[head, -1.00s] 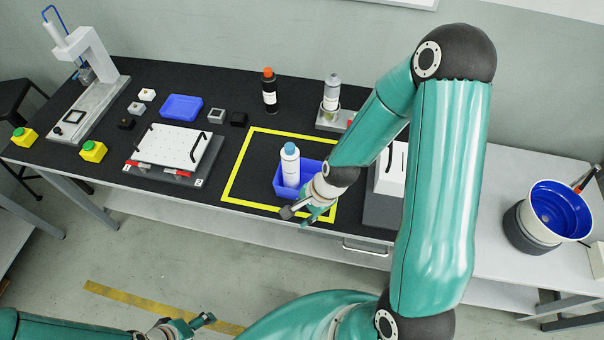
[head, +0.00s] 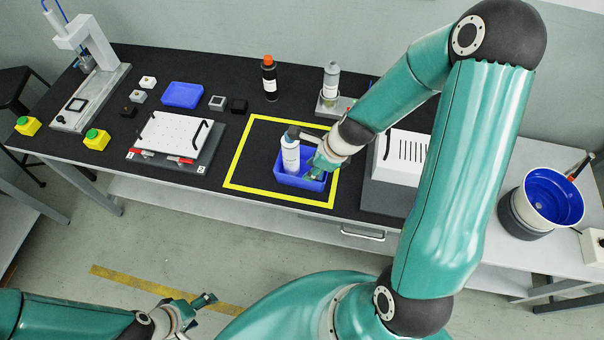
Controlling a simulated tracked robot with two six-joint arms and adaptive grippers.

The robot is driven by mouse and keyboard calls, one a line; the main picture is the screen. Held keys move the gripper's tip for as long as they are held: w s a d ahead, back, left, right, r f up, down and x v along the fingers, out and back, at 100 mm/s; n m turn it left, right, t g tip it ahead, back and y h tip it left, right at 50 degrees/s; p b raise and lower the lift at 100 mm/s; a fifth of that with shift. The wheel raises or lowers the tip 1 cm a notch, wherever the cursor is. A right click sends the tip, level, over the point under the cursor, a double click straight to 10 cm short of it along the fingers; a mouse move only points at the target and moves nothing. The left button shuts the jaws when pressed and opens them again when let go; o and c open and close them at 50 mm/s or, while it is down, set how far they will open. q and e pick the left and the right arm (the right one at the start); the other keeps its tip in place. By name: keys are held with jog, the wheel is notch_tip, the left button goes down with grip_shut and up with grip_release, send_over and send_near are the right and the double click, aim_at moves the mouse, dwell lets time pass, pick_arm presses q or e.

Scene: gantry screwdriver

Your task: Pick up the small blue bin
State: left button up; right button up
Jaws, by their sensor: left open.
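A small blue bin (head: 290,181) stands inside the yellow outline on the black bench mat. My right gripper (head: 304,153) is at the bin, with a dark finger across the bottle's top and a teal part low over the bin's right side. I cannot tell whether it touches bottle or bin, or how far its jaws are apart. A shallower blue bin (head: 182,95) lies further back left. My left gripper (head: 203,303) is open and empty, low in front of the bench.
A white plate fixture (head: 172,137) stands left of the yellow outline (head: 235,160), and a white vented box (head: 400,152) right of it. A black bottle (head: 269,80) and a grey bottle (head: 330,83) stand behind. A blue bowl (head: 551,197) is far right.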

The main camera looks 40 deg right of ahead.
aim_at(298, 179)
jog(key=b+x, duration=0.2)
jog(key=x, duration=0.3)
jog(key=b+x, duration=0.3)
jog(key=x, duration=0.1)
jog(key=shift+s+a+f+b, duration=0.1)
jog(key=shift+s+f+b, duration=0.05)
jog(key=shift+f+b, duration=0.15)
jog(key=shift+w+a+f, duration=0.15)
jog(key=shift+w+f, duration=0.1)
jog(key=shift+f, duration=0.1)
pick_arm(q)
notch_tip(298, 179, down, 7)
jog(key=shift+f, duration=0.1)
pick_arm(e)
jog(key=shift+r, duration=0.1)
grip_shut()
